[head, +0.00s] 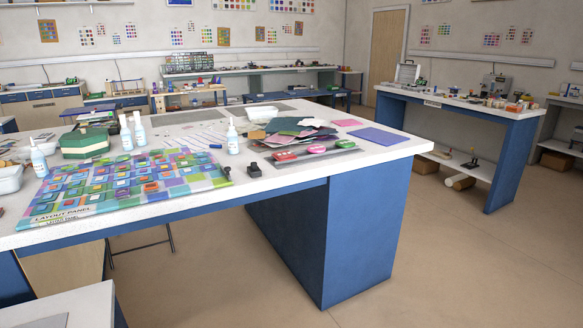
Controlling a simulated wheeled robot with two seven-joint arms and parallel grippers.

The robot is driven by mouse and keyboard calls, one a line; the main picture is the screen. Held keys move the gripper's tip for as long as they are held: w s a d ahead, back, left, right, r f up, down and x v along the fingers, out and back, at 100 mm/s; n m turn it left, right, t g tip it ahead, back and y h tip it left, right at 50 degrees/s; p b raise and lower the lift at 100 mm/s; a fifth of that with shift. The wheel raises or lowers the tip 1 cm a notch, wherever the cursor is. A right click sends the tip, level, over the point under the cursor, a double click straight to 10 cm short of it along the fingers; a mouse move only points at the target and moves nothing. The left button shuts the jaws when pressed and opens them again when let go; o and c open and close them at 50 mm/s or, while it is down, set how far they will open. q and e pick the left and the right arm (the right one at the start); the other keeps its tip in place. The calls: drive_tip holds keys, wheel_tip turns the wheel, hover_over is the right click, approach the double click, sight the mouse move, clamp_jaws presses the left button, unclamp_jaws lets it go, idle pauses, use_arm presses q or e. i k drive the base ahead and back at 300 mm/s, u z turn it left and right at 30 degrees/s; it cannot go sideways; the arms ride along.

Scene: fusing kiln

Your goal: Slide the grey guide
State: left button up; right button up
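A long, flat grey strip (325,156) lies near the front edge of the large white-topped table (385,156), right of its middle. It may be the grey guide, but I cannot tell for sure at this distance. A red piece (284,156), a pink round piece (316,149) and a green piece (343,144) sit on or right beside it. Neither of my grippers is in view.
Left of the strip are small black blocks (254,169) and a colourful layout panel (120,186). Behind it lies a pile of coloured sheets (295,131). A white bottle (232,137) stands upright nearby. A blue sheet (378,137) lies right. Open floor (460,255) lies right of the table.

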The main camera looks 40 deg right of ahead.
sight(225, 170)
drive_tip(key=z, duration=0.4)
drive_tip(key=i, duration=0.45)
drive_tip(key=z, duration=0.3)
